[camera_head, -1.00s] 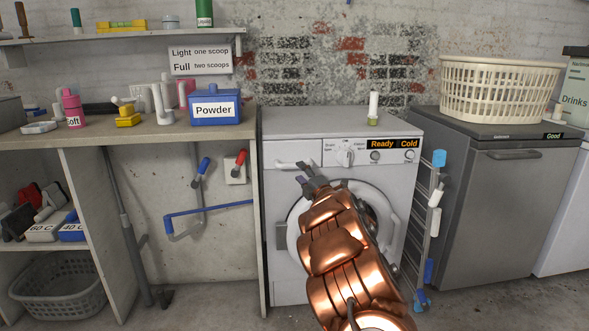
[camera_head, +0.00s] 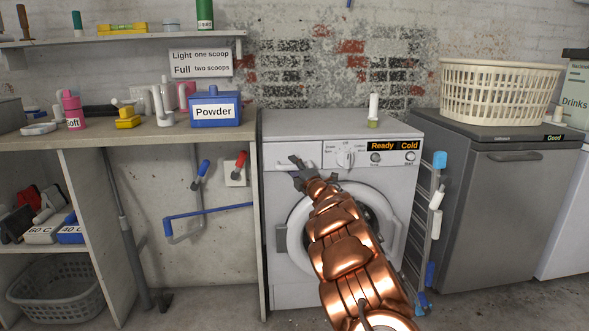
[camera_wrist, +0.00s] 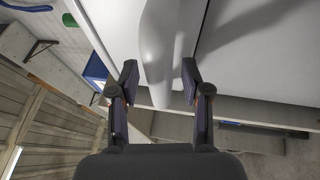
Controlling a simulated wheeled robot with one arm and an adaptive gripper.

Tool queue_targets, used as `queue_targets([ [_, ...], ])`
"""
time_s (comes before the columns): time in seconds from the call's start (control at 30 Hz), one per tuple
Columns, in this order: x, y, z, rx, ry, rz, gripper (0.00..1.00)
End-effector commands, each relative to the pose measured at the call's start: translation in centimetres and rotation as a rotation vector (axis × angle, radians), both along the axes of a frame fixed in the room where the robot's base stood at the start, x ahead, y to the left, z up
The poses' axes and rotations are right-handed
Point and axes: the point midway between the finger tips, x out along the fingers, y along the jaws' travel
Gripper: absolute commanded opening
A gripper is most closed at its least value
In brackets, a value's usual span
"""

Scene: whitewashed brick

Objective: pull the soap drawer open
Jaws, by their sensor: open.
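The washing machine (camera_head: 280,127) is white, and its soap drawer (camera_head: 308,150) is at the left of the top panel. The drawer looks closed, flush with the panel. My gripper (camera_head: 297,163) is at the drawer's front and covers most of its handle in the head view. In the wrist view my gripper (camera_wrist: 160,72) is open, with a finger on each side of the smooth pale handle (camera_wrist: 160,50). The fingers look apart from the handle, with a gap on both sides.
The round door (camera_head: 298,240) is below my arm. A bench with a blue Powder box (camera_head: 216,108) stands close on the left. A folded rack (camera_head: 425,230) stands on the right, beside a grey cabinet (camera_head: 510,210) with a laundry basket (camera_head: 497,92). A small bottle (camera_head: 373,110) stands on the washer.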

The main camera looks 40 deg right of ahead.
Motion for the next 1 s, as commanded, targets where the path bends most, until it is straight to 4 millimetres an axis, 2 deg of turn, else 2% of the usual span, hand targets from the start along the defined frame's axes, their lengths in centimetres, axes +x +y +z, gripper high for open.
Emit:
queue_targets([
  [0.13,-0.01,-0.01,-0.01,0.0,0.0,0.0,0.45],
  [0.57,0.0,0.0,0.01,0.0,0.0,0.0,0.01],
  [1.0,0.0,0.01,0.01,0.0,0.0,0.0,0.0],
])
